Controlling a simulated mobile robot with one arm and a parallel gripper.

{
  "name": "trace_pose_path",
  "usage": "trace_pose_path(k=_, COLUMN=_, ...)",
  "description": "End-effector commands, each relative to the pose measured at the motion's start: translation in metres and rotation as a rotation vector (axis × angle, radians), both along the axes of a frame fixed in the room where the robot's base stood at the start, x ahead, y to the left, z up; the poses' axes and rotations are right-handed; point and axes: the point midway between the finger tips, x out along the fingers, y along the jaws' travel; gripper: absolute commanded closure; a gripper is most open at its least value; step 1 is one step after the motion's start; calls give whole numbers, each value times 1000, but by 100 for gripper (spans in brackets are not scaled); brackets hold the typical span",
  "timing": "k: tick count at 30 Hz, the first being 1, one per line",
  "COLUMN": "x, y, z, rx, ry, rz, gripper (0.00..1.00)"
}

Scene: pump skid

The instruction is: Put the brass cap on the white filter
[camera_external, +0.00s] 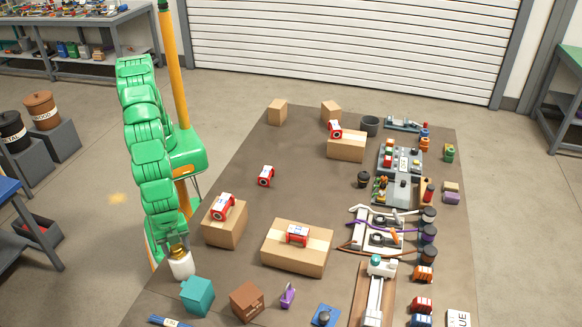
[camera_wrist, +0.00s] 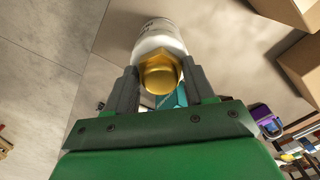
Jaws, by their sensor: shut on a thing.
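The brass cap (camera_wrist: 160,74) is a gold hexagonal piece between the fingers of my gripper (camera_wrist: 160,88) in the wrist view. My gripper is shut on it. The white filter (camera_wrist: 158,36), a white cylinder with dark print, is right beyond the cap, in line with it. The cap covers part of its end, and I cannot tell whether the two touch or are fitted together. In the external view the filter (camera_external: 182,267) is directly below my gripper (camera_external: 178,250), over the table's left side. The cap is barely visible there.
A teal box (camera_external: 198,295) is just right of and in front of the filter, with a brown box (camera_external: 247,301) beyond it. A cardboard box (camera_external: 224,226) bearing a red-and-white part stands behind right. Bare brown table (camera_external: 300,190) lies farther back.

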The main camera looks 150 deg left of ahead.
Motion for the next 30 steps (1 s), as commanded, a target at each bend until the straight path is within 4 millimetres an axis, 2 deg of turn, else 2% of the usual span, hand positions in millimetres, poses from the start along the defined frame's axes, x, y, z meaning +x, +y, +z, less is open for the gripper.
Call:
trace_pose_path(k=1, x=0, y=0, z=-1, rx=0, ry=1, rz=0, gripper=81)
trace_pose_path(k=2, x=0, y=0, z=-1, rx=0, ry=1, rz=0, gripper=42)
trace_pose_path(k=6, x=0, y=0, z=-1, rx=0, ry=0, rz=0, gripper=21)
trace_pose_path(k=14, x=0, y=0, z=-1, rx=0, ry=0, rz=0, gripper=21)
trace_pose_path(k=19, x=1, y=0, z=9, rx=0, ry=-3, rz=0, gripper=21)
trace_pose_path(k=23, x=1, y=0, z=27, rx=0, ry=-3, rz=0, gripper=21)
trace_pose_path(k=30, x=0, y=0, z=71, rx=0, ry=-1, rz=0, gripper=21)
